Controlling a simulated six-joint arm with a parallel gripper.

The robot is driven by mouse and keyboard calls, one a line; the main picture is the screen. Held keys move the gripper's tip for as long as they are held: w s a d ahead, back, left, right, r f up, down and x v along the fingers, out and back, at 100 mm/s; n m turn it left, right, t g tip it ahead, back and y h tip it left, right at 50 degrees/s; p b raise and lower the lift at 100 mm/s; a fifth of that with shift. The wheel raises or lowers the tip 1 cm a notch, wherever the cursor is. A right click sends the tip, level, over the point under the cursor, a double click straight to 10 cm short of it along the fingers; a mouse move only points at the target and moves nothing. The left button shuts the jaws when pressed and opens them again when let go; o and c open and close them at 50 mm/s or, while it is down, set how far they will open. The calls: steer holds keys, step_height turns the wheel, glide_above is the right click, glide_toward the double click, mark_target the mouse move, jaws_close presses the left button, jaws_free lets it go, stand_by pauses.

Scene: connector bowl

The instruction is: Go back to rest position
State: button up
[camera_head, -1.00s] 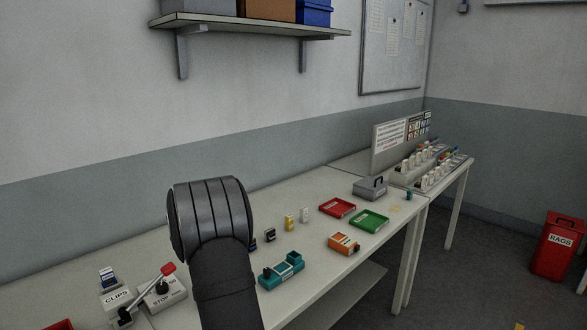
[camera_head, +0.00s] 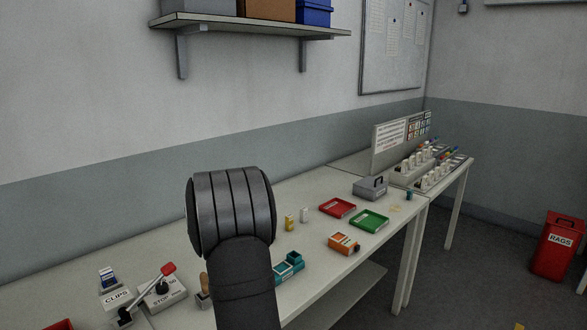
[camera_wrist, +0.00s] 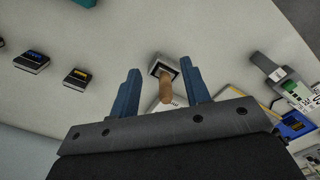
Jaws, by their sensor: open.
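My gripper (camera_wrist: 162,84) shows in the wrist view with its two blue fingers spread apart and nothing held between them. A wooden-handled tool (camera_wrist: 166,88) stands in a small grey holder (camera_wrist: 160,66) beyond the fingers, apparently below them. The same wooden handle (camera_head: 204,281) shows in the head view just left of my arm. In the head view my dark arm rises over the bench (camera_head: 335,183) and hides the gripper itself.
Yellow (camera_head: 289,223) and white (camera_head: 304,215) connectors stand near a red tray (camera_head: 338,207) and a green tray (camera_head: 369,221). An orange block (camera_head: 343,244) sits near the front edge. A lever box (camera_head: 163,290) and clips box (camera_head: 116,298) stand left.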

steer(key=d+r, duration=0.3)
steer(key=d, duration=0.2)
steer(key=s+d+f+m, duration=0.85)
steer(key=d+f, duration=0.35)
steer(key=d, duration=0.2)
step_height(320, 180, down, 11)
steer(key=m, duration=0.9)
steer(key=shift+w+d, duration=0.15)
steer(key=shift+d, duration=0.15)
steer(key=shift+m, duration=0.25)
